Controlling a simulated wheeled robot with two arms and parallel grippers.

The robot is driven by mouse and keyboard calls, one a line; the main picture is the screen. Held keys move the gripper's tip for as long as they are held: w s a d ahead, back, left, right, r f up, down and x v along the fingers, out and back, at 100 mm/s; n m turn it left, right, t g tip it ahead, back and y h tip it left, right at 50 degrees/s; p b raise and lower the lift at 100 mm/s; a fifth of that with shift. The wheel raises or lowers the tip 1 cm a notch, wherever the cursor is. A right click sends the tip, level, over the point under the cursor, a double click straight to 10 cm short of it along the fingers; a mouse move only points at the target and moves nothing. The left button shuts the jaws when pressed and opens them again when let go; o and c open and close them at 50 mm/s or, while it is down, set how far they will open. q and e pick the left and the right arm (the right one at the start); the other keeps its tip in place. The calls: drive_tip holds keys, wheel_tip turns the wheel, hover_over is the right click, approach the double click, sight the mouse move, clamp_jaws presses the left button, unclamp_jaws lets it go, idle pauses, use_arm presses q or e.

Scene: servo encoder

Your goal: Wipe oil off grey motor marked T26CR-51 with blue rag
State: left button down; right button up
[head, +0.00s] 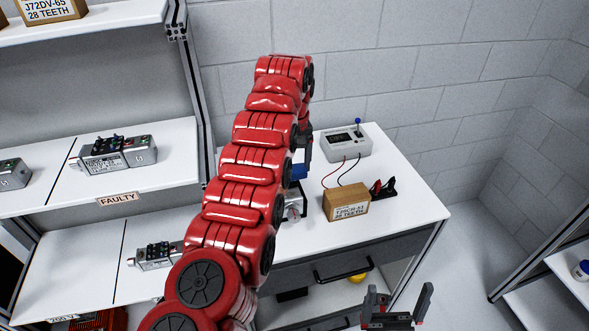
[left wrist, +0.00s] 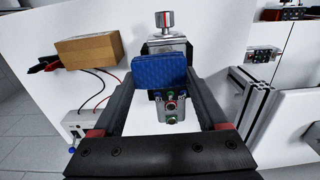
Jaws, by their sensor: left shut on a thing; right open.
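My left gripper (head: 303,152) is over the workbench, and the red arm covers part of it in the head view. It is shut on the blue rag (left wrist: 132,74), which hangs between the fingertips; a bit of the rag (head: 298,171) shows beside the arm. Just beyond the rag in the left wrist view is a grey motor (left wrist: 172,108) with coloured connectors, partly covered by the rag. Whether the rag touches it, I cannot tell. The motor's marking and any oil are not readable. My right gripper (head: 398,292) is open and empty in front of the bench.
A cardboard box (head: 346,203) and a white meter (head: 343,144) with leads stand on the bench right of my left gripper. A metal knob (left wrist: 165,20) rises behind the motor. Shelves with other grey motors (head: 118,155) and a FAULTY label (head: 118,198) stand left.

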use_arm(q)
drive_tip(key=shift+s+a+f+b, duration=0.1)
drive_tip(key=shift+a+f+b, duration=0.1)
drive_tip(key=shift+f+b, duration=0.65)
drive_tip(key=shift+s+a+f+b, duration=0.15)
drive_tip(key=shift+f+b, duration=0.25)
drive_tip(key=shift+b, duration=0.85)
drive_tip(key=shift+s+a+f+b, duration=0.1)
drive_tip(key=shift+a+f+b, duration=0.1)
drive_tip(key=shift+f+b, duration=0.65)
drive_tip(key=shift+a+r+b, duration=0.1)
drive_tip(key=shift+r+b, duration=0.1)
drive_tip(key=shift+b, duration=0.4)
